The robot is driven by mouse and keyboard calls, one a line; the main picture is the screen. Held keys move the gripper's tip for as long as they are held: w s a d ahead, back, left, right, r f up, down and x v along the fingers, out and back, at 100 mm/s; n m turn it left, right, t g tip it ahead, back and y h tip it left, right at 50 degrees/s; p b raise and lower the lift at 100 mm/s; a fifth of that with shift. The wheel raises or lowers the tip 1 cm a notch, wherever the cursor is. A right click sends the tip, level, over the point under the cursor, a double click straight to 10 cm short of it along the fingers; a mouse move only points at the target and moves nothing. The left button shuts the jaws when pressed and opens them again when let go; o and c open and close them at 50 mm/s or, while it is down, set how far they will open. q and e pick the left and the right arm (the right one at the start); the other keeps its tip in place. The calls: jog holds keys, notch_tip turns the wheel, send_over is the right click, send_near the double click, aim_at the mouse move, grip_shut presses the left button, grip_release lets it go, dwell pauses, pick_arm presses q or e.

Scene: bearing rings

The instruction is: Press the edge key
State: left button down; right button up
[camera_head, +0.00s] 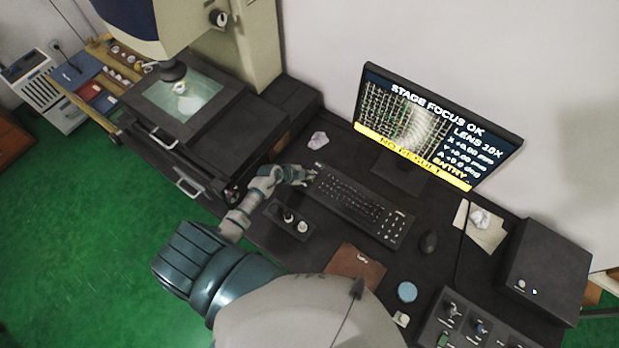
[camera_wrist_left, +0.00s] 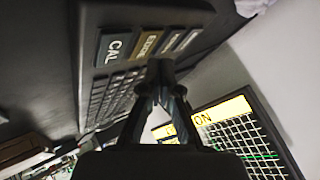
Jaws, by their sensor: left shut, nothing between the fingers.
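The edge key (camera_wrist_left: 147,44) is a yellowish key lettered EDGE in the left wrist view. It sits in a row at the end of the black keyboard (camera_head: 358,204), between the CAL key (camera_wrist_left: 113,46) and two other dark keys. My left gripper (camera_head: 309,178) is at the left end of the keyboard in the head view. In the left wrist view its fingertips (camera_wrist_left: 160,68) are shut and empty, just below the edge key in the picture. I cannot tell whether they touch the keyboard. My right gripper is not in view.
A monitor (camera_head: 436,128) stands behind the keyboard and reads STAGE FOCUS OK, NO RESULT and ENTRY. A joystick box (camera_head: 288,219) lies in front of the keyboard, a mouse (camera_head: 428,243) to its right. Crumpled paper (camera_head: 318,140) lies behind my left gripper.

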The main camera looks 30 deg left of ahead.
pick_arm(q)
jog(key=shift+d, duration=0.1)
jog(key=shift+a, duration=0.4)
jog(key=shift+f, duration=0.3)
jog(key=shift+d, duration=0.35)
jog(key=shift+f, duration=0.1)
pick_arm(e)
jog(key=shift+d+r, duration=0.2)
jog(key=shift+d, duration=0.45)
